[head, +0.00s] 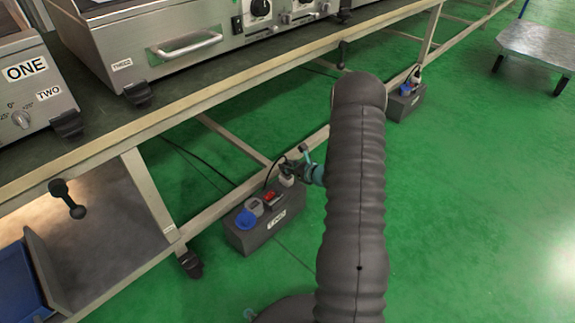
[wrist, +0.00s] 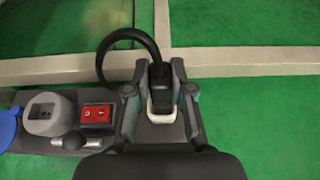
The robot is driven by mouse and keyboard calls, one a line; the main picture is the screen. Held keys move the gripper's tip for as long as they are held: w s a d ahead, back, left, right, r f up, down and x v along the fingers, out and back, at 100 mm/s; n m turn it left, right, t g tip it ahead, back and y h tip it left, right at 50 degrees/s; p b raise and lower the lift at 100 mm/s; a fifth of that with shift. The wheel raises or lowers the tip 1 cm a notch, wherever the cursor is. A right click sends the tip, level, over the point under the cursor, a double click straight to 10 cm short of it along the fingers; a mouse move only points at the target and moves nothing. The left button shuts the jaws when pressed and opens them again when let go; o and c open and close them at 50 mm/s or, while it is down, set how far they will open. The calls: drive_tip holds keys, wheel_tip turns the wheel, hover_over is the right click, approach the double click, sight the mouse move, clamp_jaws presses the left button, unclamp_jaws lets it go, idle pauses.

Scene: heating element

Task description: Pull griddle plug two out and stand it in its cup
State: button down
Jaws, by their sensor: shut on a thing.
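The black plug (wrist: 160,78), with its black cable looping up to the left, is held between the two fingers of my gripper (wrist: 160,92). In the head view my gripper (head: 299,168) is over the right end of a dark grey box (head: 262,238). The white cup (wrist: 160,110) is directly at the plug's lower end and also shows in the head view (head: 286,181). The plug looks upright in or just over the cup; its depth is hidden. The grey socket (wrist: 47,113) is empty, with its blue lid (wrist: 8,127) open to the left.
A red switch (wrist: 97,115) sits between socket and cup. The bench's lower rail (head: 225,205) runs behind the box. A second similar box (head: 405,103) stands farther right. A griddle (head: 170,50) is on the bench above. Green floor on the right is clear up to a cart (head: 540,45).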

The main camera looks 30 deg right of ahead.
drive_tip(key=shift+f, duration=1.35)
drive_tip(key=c, duration=0.9)
unclamp_jaws()
drive_tip(key=shift+c, duration=0.2)
drive_tip(key=v, duration=1.2)
drive_tip(key=shift+f, duration=0.1)
